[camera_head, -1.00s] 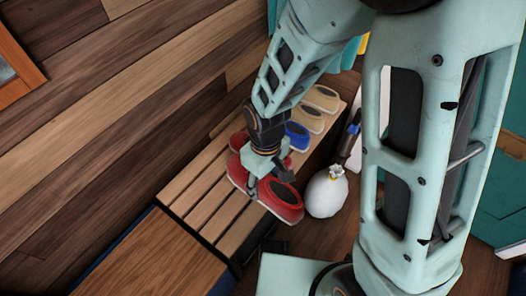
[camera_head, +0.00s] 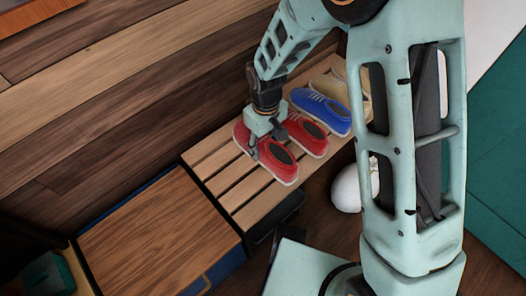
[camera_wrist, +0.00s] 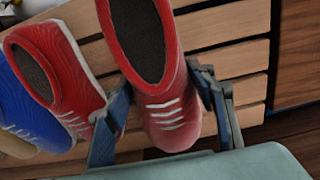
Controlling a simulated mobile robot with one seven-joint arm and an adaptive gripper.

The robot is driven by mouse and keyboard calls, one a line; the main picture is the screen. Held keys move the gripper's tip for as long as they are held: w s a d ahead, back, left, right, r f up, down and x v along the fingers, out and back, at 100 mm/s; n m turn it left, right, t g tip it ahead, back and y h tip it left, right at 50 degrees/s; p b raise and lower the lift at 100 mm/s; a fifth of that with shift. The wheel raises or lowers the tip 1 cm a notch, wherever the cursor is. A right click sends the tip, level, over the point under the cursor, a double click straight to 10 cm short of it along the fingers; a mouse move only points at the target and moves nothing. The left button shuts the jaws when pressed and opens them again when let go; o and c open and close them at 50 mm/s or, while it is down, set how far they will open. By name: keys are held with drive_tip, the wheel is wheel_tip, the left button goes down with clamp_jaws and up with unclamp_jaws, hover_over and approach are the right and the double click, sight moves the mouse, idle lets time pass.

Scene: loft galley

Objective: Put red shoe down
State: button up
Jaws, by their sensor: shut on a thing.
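My gripper (camera_head: 262,142) is shut on a red shoe (camera_head: 280,168), with one finger on each side of its laced front part. In the wrist view the held red shoe (camera_wrist: 165,60) sits between the two fingers, its opening facing up. The shoe is level over the slatted wooden bench (camera_head: 233,202), at or very close to the slats; I cannot tell if it touches. A second red shoe (camera_head: 312,142) stands just beside it, roughly parallel, and also shows at the left in the wrist view (camera_wrist: 72,85).
A blue shoe (camera_head: 323,112) and cream shoes (camera_head: 330,85) stand farther along the bench. Bare slats lie on the near-left end, beside a wooden-topped cabinet (camera_head: 155,235). A white rounded object (camera_head: 347,190) is on the floor near the bench's front.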

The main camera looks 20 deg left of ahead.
drive_tip(key=shift+w+a+f, duration=0.25)
drive_tip(key=shift+a+f, duration=0.05)
drive_tip(key=shift+f, duration=0.15)
drive_tip(key=shift+w+a+f, duration=0.2)
drive_tip(key=shift+a+f, duration=0.05)
drive_tip(key=shift+f, duration=0.15)
drive_tip(key=shift+w+a+f+b, duration=0.15)
drive_tip(key=shift+f+b, duration=0.85)
drive_tip(key=shift+f, duration=0.65)
drive_tip(key=shift+f, duration=0.15)
drive_tip(key=o, duration=1.3)
drive_tip(key=shift+o, duration=0.2)
wheel_tip(320, 180, up, 12)
drive_tip(key=p, duration=0.4)
